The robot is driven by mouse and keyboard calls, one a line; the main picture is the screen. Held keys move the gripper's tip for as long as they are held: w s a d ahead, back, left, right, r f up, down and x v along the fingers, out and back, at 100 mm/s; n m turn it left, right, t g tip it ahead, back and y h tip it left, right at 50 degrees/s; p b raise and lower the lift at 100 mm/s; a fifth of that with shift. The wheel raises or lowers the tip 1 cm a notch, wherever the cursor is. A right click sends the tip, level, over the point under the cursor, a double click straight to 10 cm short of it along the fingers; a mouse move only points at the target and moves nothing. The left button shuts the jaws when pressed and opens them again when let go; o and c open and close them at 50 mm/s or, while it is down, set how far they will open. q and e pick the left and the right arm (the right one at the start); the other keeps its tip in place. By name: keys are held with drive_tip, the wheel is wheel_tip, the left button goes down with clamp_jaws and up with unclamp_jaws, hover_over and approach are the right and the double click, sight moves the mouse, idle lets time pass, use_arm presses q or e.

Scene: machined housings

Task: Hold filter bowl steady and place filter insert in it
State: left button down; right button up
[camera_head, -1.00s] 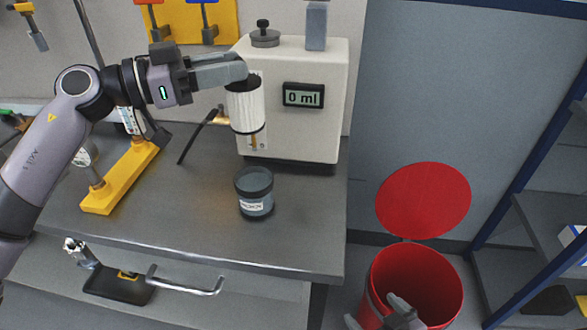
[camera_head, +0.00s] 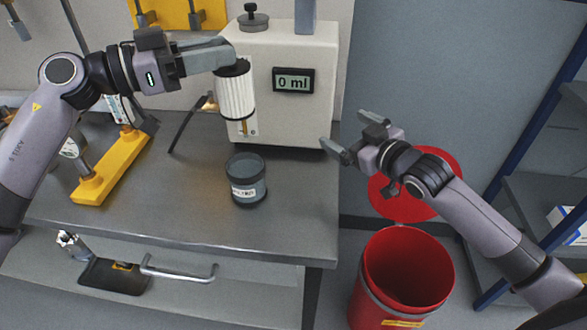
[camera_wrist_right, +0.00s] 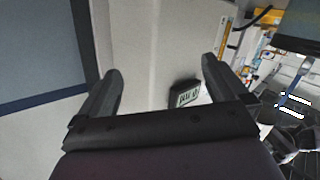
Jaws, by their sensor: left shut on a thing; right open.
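The filter bowl (camera_head: 247,180) is a dark grey-blue cup with a white label. It stands upright on the grey bench top. The filter insert (camera_head: 236,95) is a white pleated cylinder with dark end caps. My left gripper (camera_head: 228,58) is shut on its top cap and holds it upright above and behind the bowl, in front of the white machine. My right gripper (camera_head: 348,133) is open and empty to the right of the bowl, beside the bench's right edge. In the right wrist view its two open fingers (camera_wrist_right: 160,85) have nothing between them; the bowl does not show there.
The white machine (camera_head: 290,110) with a "0 ml" display stands at the back of the bench (camera_head: 180,215). A yellow stand (camera_head: 110,168) is at the left. A red bin (camera_head: 405,275) with its red lid raised stands right of the bench. The bench around the bowl is clear.

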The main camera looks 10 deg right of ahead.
drive_tip(key=s+a+n+g+y, duration=0.1)
drive_tip(key=s+a+g+y, duration=0.15)
drive_tip(key=a, duration=0.45)
drive_tip(key=n+g+y, duration=0.1)
drive_tip(key=g+y, duration=0.1)
drive_tip(key=g, duration=0.2)
approach(234, 168)
drive_tip(key=shift+n, duration=0.3)
drive_tip(key=x, duration=0.6)
drive_tip(key=shift+w+a, duration=0.1)
drive_tip(key=shift+a, duration=0.15)
drive_tip(key=c, duration=1)
use_arm(q)
wheel_tip(234, 168, down, 20)
drive_tip(key=n+t+y, duration=0.1)
drive_tip(key=n+t, duration=0.1)
drive_tip(key=t, duration=0.1)
drive_tip(key=shift+s+n+t, duration=0.3)
drive_tip(key=shift+t, duration=0.1)
